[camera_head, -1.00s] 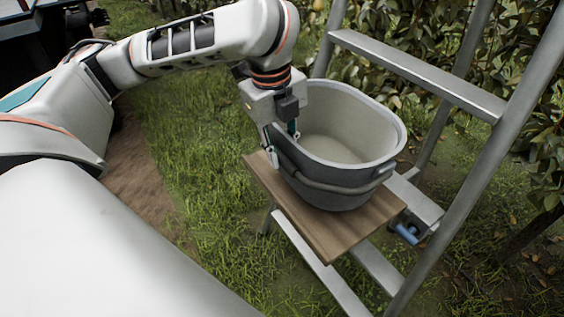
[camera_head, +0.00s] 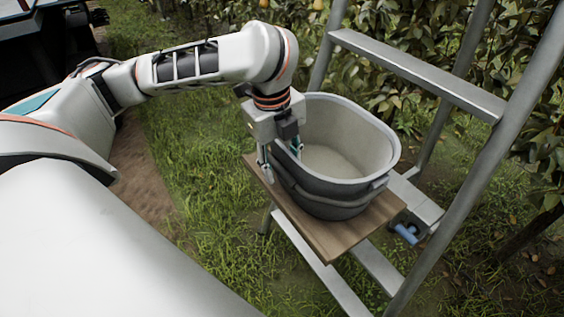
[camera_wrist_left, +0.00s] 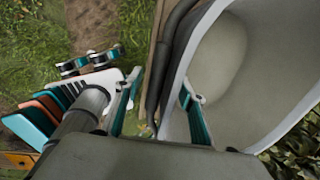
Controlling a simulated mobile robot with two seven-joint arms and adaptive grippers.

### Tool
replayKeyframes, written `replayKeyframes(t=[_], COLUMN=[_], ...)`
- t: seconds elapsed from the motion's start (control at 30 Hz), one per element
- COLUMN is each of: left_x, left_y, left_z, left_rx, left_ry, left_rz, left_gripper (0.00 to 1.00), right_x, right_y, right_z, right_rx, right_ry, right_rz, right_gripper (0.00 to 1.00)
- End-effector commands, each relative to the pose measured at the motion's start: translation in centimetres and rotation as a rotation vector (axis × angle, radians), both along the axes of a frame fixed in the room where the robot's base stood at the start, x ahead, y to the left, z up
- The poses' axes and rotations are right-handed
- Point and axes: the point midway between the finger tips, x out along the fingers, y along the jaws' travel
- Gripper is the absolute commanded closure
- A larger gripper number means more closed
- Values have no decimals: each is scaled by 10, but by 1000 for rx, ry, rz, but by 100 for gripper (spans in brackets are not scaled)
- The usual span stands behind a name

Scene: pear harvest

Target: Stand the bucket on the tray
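The bucket (camera_head: 335,205) is grey, with a pale inside and a dark handle folded along its side. It stands upright on the wooden tray (camera_head: 322,238), which is fixed to the ladder. My left gripper (camera_head: 281,160) points down at the bucket's near-left rim, one finger outside and one inside. In the left wrist view the fingers (camera_wrist_left: 158,108) are spread around the bucket's wall (camera_wrist_left: 188,65), with a gap between the outer finger and the folded handle. The tray's edge (camera_wrist_left: 153,60) shows beside the bucket there. My right gripper is not in view.
The metal ladder (camera_head: 420,78) rises behind and right of the tray. A bracket with a blue knob (camera_head: 406,233) sits at the tray's right. Leafy branches (camera_head: 420,25) are behind the ladder. Grass (camera_head: 195,150) lies open to the left.

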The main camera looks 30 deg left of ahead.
Motion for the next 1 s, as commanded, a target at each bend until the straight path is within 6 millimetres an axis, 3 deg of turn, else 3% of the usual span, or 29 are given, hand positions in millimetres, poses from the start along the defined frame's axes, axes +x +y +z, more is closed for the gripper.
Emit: replayKeyframes(t=[0.27, 0.47, 1.0], left_x=[0, 0, -9], left_y=[0, 1, 4], left_z=[1, 14, 94], left_rx=[0, 0, 0], left_ry=[0, -4, -4], left_rz=[0, 0, 0], left_gripper=[61, 61, 61], right_x=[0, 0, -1], right_y=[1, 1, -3], right_z=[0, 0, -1], right_rx=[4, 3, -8], right_ry=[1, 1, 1], right_rz=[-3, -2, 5], right_gripper=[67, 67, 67])
